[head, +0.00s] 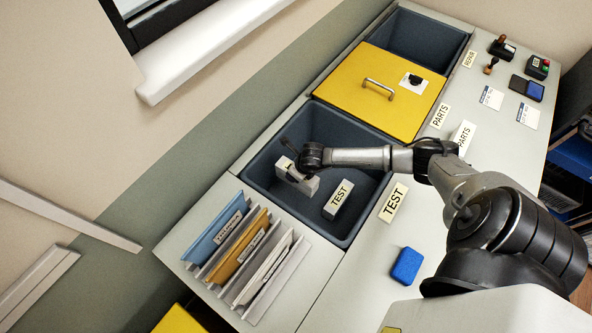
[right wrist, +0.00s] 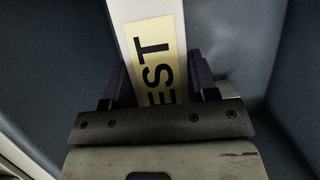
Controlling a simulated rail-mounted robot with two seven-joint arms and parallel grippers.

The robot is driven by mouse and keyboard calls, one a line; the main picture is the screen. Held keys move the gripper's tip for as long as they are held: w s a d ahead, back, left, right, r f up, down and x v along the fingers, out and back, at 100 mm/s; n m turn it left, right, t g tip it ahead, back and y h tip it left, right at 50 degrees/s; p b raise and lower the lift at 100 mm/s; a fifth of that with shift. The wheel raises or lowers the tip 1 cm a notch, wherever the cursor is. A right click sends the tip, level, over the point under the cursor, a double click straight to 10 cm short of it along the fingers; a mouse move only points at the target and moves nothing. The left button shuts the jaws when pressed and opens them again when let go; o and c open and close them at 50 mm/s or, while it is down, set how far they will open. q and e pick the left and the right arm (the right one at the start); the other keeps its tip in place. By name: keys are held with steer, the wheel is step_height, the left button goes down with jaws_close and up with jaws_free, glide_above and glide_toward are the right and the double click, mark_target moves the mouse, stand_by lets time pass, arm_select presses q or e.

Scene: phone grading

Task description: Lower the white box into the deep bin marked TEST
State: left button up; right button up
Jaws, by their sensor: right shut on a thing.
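The white box (head: 297,180) with a yellow label is gripped by my right gripper (head: 303,166), which is shut on it. In the right wrist view the box (right wrist: 128,22) stands between the two fingers, and its label reads "EST", with the first letter cut off or faint. In the head view the box is over or within the open dark blue TEST bin (head: 258,172), towards its wall side; its exact height cannot be told. Another white box (head: 341,199) labelled TEST lies on the bin floor, nearer the front. My left gripper is not in view.
A TEST sign (head: 393,203) lies on the counter beside the bin. A yellow lid (head: 375,85) with a handle covers the neighbouring bin. A file rack (head: 240,260) stands close to the bin's left. A blue block (head: 407,266) sits on the counter in front.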

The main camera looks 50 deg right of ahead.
step_height(320, 180, down, 13)
steer(key=b, duration=1)
steer(key=shift+r, duration=0.15)
steer(key=shift+f, duration=0.4)
steer(key=shift+b, duration=0.3)
steer(key=o, duration=1.2)
